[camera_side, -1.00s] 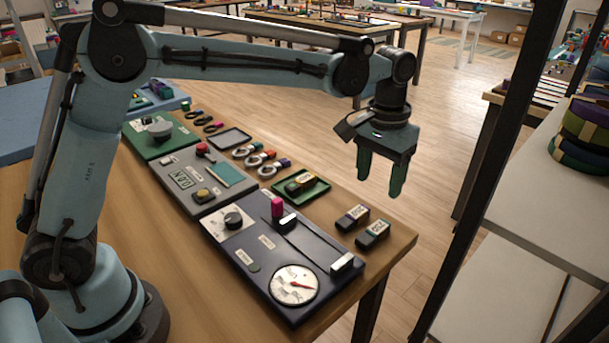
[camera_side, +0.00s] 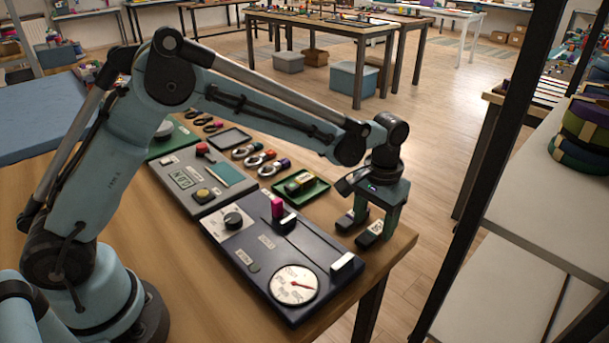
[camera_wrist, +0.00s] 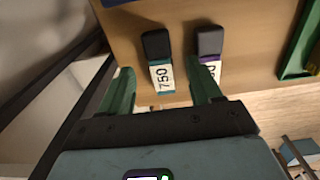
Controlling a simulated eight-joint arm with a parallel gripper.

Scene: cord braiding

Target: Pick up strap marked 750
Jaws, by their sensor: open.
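The strap marked 750 (camera_wrist: 160,74) lies on the table, with a black end, a teal band and a white label. In the wrist view it sits between the two green fingers of my gripper (camera_wrist: 164,72). The gripper is open, with a finger on each side and nothing held. In the side view my gripper (camera_side: 377,225) points down just over this strap (camera_side: 368,237), near the table's right edge. A second strap (camera_wrist: 209,43) with a purple band lies beside it; my right finger hides part of its label.
A green tray (camera_wrist: 296,62) lies past the second strap, and also shows in the side view (camera_side: 318,191). A dark blue panel with a dial (camera_side: 262,262) lies left of the straps. The table edge drops off close to the right.

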